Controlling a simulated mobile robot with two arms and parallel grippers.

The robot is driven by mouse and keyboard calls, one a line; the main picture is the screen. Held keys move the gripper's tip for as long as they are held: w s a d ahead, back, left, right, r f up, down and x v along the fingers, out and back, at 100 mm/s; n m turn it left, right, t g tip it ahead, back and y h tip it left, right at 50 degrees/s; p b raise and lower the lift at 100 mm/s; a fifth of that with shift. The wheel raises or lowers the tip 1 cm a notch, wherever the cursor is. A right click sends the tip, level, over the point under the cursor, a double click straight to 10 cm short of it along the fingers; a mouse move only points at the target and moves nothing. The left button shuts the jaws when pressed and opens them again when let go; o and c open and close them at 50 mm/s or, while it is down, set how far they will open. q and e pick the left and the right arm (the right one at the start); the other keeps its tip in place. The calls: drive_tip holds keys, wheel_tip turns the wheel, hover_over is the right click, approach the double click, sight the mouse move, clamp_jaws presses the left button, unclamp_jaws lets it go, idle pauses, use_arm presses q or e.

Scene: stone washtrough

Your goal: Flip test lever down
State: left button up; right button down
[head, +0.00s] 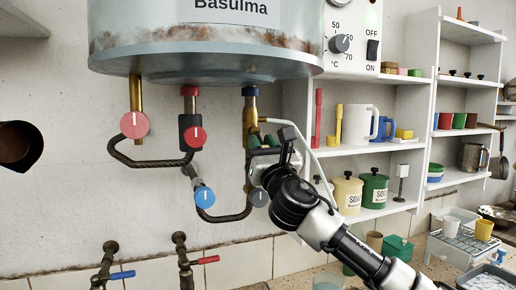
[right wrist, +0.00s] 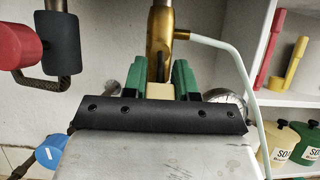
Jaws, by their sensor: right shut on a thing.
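A brass valve fitting (head: 250,112) hangs under the right side of the grey boiler, below a dark blue collar, with a pale thin tube leaving its side. My right gripper (head: 262,143) is at this fitting, its green fingers shut on a small part there. In the right wrist view, the fingers (right wrist: 160,82) stand on both sides of the lower brass fitting (right wrist: 160,45), with a cream block low between them. I take the held part to be the test lever; the fingers and gripper body hide most of it. My left gripper is not in view.
The boiler (head: 205,62) hangs above. Red-knobbed (head: 134,125) and blue-knobbed (head: 204,196) valves with braided hoses are to the left. White shelves (head: 385,145) with mugs and canisters stand to the right.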

drive_tip(key=c, duration=0.9)
unclamp_jaws()
drive_tip(key=shift+w+a+f, duration=0.1)
drive_tip(key=shift+a, duration=0.05)
drive_tip(key=b+v, duration=0.2)
drive_tip(key=v, duration=0.8)
drive_tip(key=shift+s+f, duration=0.1)
drive_tip(key=shift+s, duration=0.2)
